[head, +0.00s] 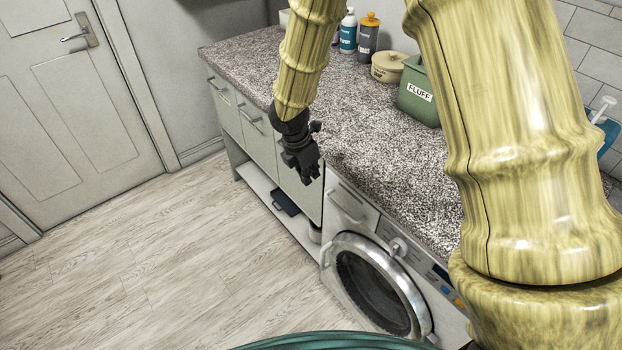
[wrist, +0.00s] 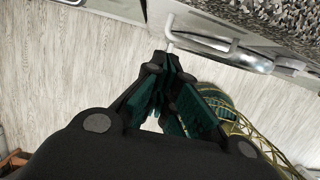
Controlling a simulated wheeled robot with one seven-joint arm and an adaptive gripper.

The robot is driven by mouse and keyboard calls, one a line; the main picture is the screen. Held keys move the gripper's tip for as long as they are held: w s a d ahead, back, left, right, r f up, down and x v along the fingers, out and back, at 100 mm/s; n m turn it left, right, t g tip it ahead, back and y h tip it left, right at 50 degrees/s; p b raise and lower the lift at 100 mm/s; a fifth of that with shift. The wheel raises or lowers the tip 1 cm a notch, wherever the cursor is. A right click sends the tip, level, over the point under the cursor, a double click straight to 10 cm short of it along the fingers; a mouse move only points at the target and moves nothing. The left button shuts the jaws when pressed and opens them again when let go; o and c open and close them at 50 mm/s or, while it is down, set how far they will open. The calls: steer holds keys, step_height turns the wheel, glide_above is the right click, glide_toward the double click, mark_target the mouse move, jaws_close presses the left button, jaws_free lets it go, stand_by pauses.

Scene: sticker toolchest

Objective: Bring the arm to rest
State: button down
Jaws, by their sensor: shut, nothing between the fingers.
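My arm is yellow and wood-grained, and it reaches across the right and top of the head view. My gripper (head: 306,172) is black and hangs in front of the counter's front edge, near the cabinet and the washing machine. In the wrist view my gripper (wrist: 166,72) has its dark fingers with green pads brought together at the tips, with nothing between them. Floor boards show behind the fingers.
The speckled counter (head: 362,155) holds bottles (head: 368,38), a beige pot (head: 388,67) and a green "FLUFF" bin (head: 418,92). A washing machine (head: 375,285) and pale green cabinet (head: 258,138) stand below. The floor (head: 150,250) at left is clear up to the door (head: 75,100).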

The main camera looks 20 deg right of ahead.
steer(key=shift+r, duration=0.2)
steer(key=s+a+f+m+g+y, duration=0.1)
steer(key=s+a+f+m+y, duration=0.1)
steer(key=s+f+m, duration=0.6)
steer(key=s+a+f+m+g+y, duration=0.15)
steer(key=s+f+m, duration=0.25)
steer(key=s+f, duration=0.75)
steer(key=s+d+f+m, duration=0.2)
steer(key=s+m, duration=0.3)
steer(key=s, duration=0.3)
steer(key=s+d+f+m+t, duration=0.1)
steer(key=s+d+f+m, duration=0.2)
steer(key=s+f+m, duration=0.2)
steer(key=s+h, duration=0.1)
steer(key=s, duration=0.2)
steer(key=shift+d+f, duration=0.25)
steer(key=shift+d, duration=0.05)
steer(key=shift+s+t, duration=0.1)
steer(key=shift+t, duration=0.15)
